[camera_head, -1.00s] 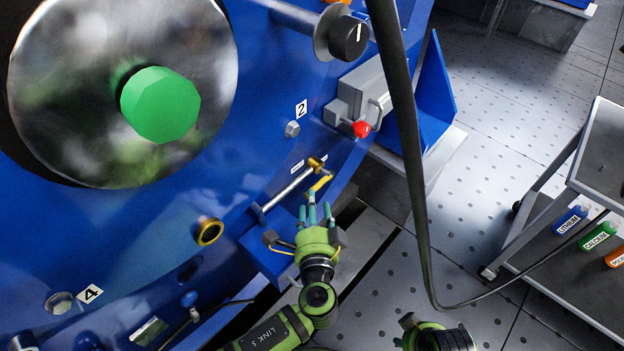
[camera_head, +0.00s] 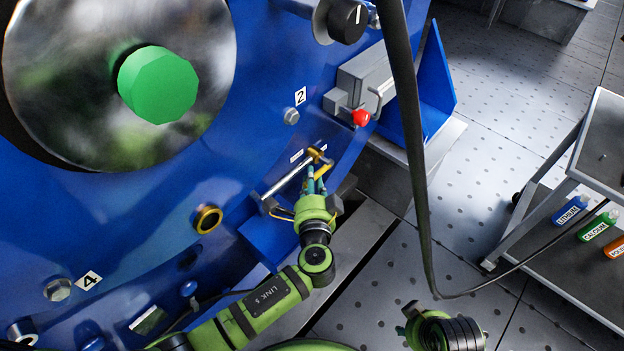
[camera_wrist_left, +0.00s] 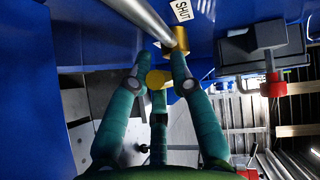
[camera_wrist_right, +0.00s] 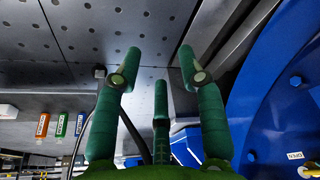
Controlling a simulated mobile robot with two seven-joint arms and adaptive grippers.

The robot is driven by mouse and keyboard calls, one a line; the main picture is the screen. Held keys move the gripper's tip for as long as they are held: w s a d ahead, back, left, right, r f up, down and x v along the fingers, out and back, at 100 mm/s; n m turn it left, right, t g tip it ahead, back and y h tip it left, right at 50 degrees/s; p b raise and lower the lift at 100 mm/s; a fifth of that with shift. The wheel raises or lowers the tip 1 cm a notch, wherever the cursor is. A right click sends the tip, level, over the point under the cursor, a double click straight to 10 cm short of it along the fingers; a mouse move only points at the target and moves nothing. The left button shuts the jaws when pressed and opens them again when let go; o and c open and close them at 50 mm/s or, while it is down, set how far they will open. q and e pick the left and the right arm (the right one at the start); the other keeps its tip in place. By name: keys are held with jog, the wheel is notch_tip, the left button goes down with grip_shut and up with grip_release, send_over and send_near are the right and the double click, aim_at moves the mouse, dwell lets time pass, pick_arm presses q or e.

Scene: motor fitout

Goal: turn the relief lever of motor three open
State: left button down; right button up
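The relief lever has a yellow handle (camera_head: 322,168) on a brass hub at the upper end of a silver pipe (camera_head: 288,178), low on the blue motor housing. In the left wrist view, the yellow handle (camera_wrist_left: 158,78) lies between my left fingers, and a SHUT label (camera_wrist_left: 182,10) is beside the hub (camera_wrist_left: 178,42). My left gripper (camera_head: 316,182) is drawn in around the handle, its fingers appearing to touch it. My right gripper (camera_wrist_right: 161,55) is open and empty, low in the head view and away from the lever. No number three plate is visible.
Plates 2 (camera_head: 300,95) and 4 (camera_head: 87,281) mark the housing. A grey box with a red knob (camera_head: 361,118) is above the lever. A black cable (camera_head: 415,170) hangs to its right. A cart (camera_head: 600,145) with several bottles stands at right. The floor between is clear.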

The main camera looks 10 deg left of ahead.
jog(key=shift+f, duration=0.1)
pick_arm(q)
jog(key=b, duration=0.2)
jog(key=shift+f+n+t+b, duration=0.3)
jog(key=shift+f+b, duration=0.05)
jog(key=shift+w+r+b, duration=0.1)
jog(key=shift+b, duration=0.85)
pick_arm(e)
jog(key=w+a+r+t+y, duration=0.1)
jog(key=w+a+r+t, duration=0.1)
jog(key=w+r+t, duration=0.2)
jog(key=w+a+r+n+t+y, duration=0.1)
jog(key=w+a+r+t, duration=0.2)
jog(key=w+r, duration=0.4)
notch_tip(320, 180, up, 3)
jog(key=shift+f+t, duration=0.1)
jog(key=shift+t, duration=0.8)
pick_arm(q)
jog(key=c, duration=1.1)
grip_release()
